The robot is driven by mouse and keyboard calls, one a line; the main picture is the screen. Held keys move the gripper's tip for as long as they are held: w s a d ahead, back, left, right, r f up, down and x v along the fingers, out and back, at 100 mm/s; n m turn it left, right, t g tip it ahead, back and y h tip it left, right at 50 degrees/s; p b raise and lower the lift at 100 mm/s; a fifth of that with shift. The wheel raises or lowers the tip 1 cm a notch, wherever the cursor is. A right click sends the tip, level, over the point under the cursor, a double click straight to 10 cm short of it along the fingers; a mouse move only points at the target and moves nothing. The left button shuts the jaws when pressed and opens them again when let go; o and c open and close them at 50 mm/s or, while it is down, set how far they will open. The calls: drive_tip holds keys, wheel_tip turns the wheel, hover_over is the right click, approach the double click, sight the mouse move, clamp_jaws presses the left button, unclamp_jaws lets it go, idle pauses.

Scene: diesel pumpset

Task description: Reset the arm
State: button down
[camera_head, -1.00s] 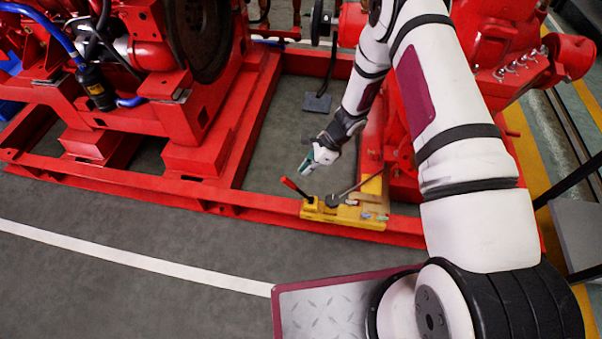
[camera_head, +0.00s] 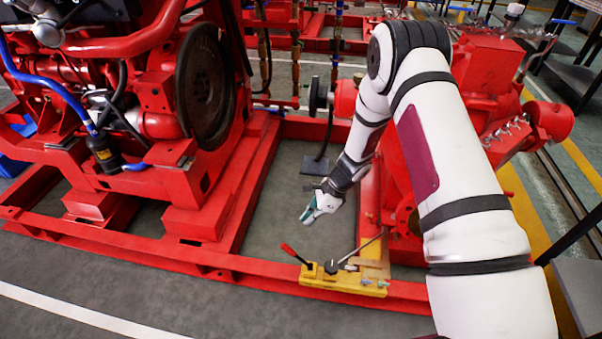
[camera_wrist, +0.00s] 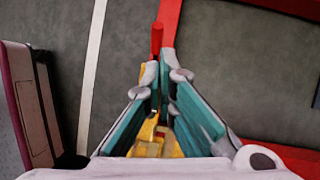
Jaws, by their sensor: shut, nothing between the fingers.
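My arm reaches down from the right side of the head view. My gripper (camera_head: 306,219) has teal and white fingers and is shut and empty. It hangs above the bare floor inside the red frame, just behind a yellow block (camera_head: 345,280) with a red-tipped lever (camera_head: 289,250) and a dark metal rod (camera_head: 362,249). In the wrist view the fingers (camera_wrist: 162,75) come together at their tips. The red lever handle (camera_wrist: 157,38) shows beyond the tips, and parts of the yellow block (camera_wrist: 155,145) show below and between the fingers.
The red engine (camera_head: 130,90) with a dark flywheel (camera_head: 205,80) stands to the left. Red machinery (camera_head: 490,90) lies close to the right of my arm. The red base frame (camera_head: 160,248) surrounds the gripper. Grey floor (camera_head: 240,310) in front is clear.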

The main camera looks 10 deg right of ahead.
drive_tip(key=s+r+n, duration=0.4)
drive_tip(key=r, duration=0.7)
drive_tip(key=s+r+n, duration=0.3)
drive_tip(key=r, duration=0.8)
drive_tip(key=s+r+n, duration=0.4)
drive_tip(key=r, duration=0.7)
drive_tip(key=s+d+r+n+h, duration=0.1)
drive_tip(key=s+r+n, duration=0.1)
drive_tip(key=s+r, duration=0.3)
drive_tip(key=s+d+r+n+h, duration=0.1)
drive_tip(key=s+d+r+n, duration=0.15)
drive_tip(key=s, duration=0.55)
drive_tip(key=s+d+r+n+h, duration=0.1)
drive_tip(key=s+d+n+h, duration=0.15)
drive_tip(key=s, duration=0.55)
drive_tip(key=s+d+r+n+h, duration=0.1)
drive_tip(key=s+d+n, duration=0.15)
drive_tip(key=s, duration=0.45)
wheel_tip(320, 180, up, 25)
drive_tip(key=t+p, duration=0.4)
drive_tip(key=p, duration=1.9)
drive_tip(key=shift+d+m, duration=0.15)
drive_tip(key=shift+m, duration=0.3)
drive_tip(key=shift+f, duration=0.1)
